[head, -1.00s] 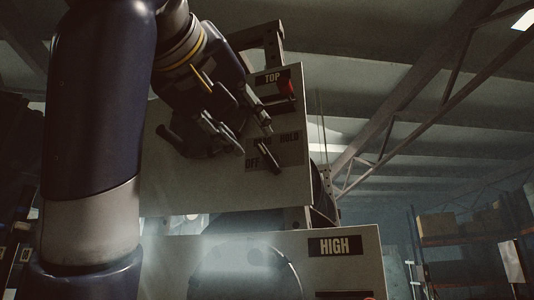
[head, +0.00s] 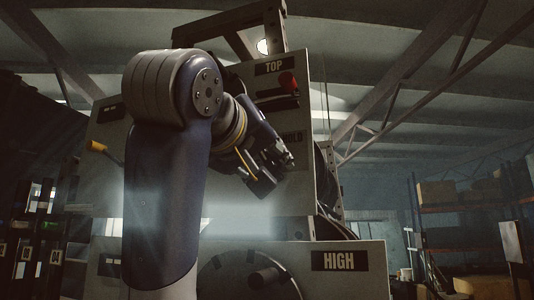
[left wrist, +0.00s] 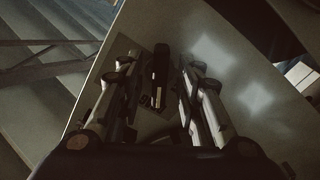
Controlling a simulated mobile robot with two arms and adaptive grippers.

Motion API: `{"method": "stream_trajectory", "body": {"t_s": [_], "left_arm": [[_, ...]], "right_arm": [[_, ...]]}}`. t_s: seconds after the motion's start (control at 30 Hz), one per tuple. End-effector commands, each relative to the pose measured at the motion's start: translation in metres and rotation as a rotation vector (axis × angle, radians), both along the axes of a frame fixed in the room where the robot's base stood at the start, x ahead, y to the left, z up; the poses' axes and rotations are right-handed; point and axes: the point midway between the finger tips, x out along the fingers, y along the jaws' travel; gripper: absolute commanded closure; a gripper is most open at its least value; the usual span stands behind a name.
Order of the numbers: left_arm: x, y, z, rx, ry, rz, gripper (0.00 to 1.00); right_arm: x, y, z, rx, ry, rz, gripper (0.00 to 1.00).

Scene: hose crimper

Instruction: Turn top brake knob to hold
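The light grey top panel (head: 308,185) carries a TOP label (head: 273,67) and, lower down, a dark plate with a partly visible HOLD label (head: 292,137). My left gripper (head: 283,170) is in front of this plate and hides the brake knob in the head view. In the left wrist view a dark, narrow knob (left wrist: 160,68) stands between the two spread fingers of my left gripper (left wrist: 160,62). There are gaps on both sides of it, so the gripper looks open around or just before it. The knob's exact setting is hard to read. My right gripper is not in view.
A lower panel with a HIGH label (head: 339,261) stands below. A yellow-tipped handle (head: 97,147) is at the left. Shelving with boxes (head: 437,193) is far right.

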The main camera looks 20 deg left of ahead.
Motion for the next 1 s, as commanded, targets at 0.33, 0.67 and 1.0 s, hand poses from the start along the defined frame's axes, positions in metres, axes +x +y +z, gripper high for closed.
{"method": "stream_trajectory", "body": {"t_s": [0.33,0.67,1.0], "left_arm": [[0.001,0.0,0.0,0.0,0.0,0.0,0.92],[0.001,0.0,-0.001,0.006,0.001,-0.001,1.0],[0.0,0.0,-0.003,0.14,-0.003,0.0,1.0]], "right_arm": [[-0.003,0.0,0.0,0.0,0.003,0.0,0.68],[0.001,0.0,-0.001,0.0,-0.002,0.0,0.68],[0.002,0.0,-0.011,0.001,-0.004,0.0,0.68]]}}
